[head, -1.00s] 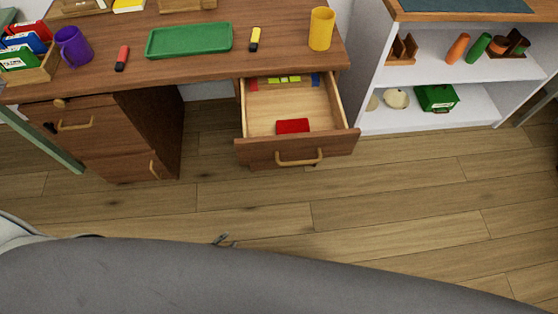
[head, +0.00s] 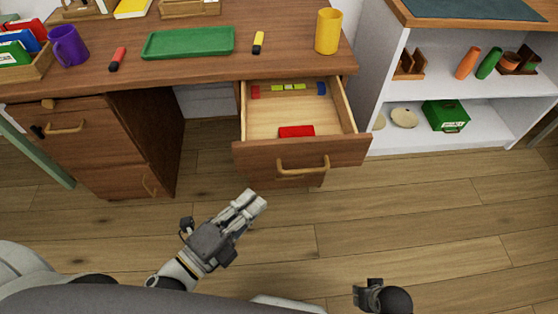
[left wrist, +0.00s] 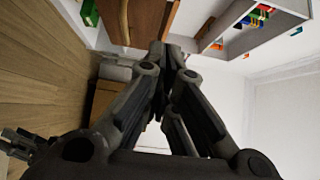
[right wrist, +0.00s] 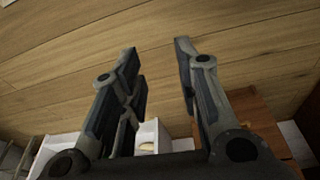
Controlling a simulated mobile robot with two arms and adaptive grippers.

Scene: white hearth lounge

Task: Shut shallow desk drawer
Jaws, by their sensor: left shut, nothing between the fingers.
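The shallow drawer (head: 262,157) of the wooden desk (head: 290,55) is pulled well out, with its brass handle (head: 303,166) on the front. A red box (head: 296,131) lies inside near the front, and small coloured items (head: 288,88) lie at the back. My left gripper (head: 256,200) is shut and empty, in front of and below the drawer's left part, apart from it. It also shows shut in the left wrist view (left wrist: 165,45). My right gripper is open and empty in the right wrist view (right wrist: 158,45); in the head view only part of my right arm shows.
On the desk top are a green tray (head: 188,42), a purple mug (head: 68,45), a yellow cup (head: 328,32) and markers. A desk cabinet (head: 75,145) stands left of the drawer, a white shelf (head: 450,88) right. The wooden floor in front is clear.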

